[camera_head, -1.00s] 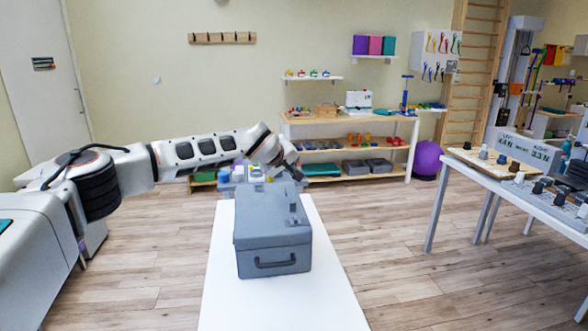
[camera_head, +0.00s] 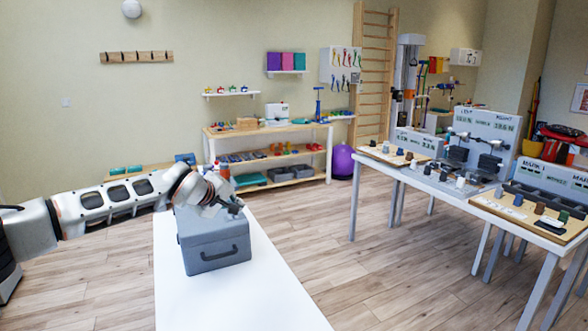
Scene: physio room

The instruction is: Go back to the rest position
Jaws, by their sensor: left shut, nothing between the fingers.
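My left arm comes in from the left, and my left gripper (camera_head: 232,206) is over the top of the grey case (camera_head: 214,243). The gripper is shut and empty. I cannot tell whether it touches the lid. The case is closed, with a dark handle on its front, and stands on a white table (camera_head: 228,296). The gripper and wrist hide part of its lid. My right gripper is not in view.
A long table (camera_head: 470,200) with boards, small weights and display boxes stands at the right. A wooden shelf unit (camera_head: 265,155) and a purple ball (camera_head: 342,161) are by the back wall. Wood floor is clear between the two tables.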

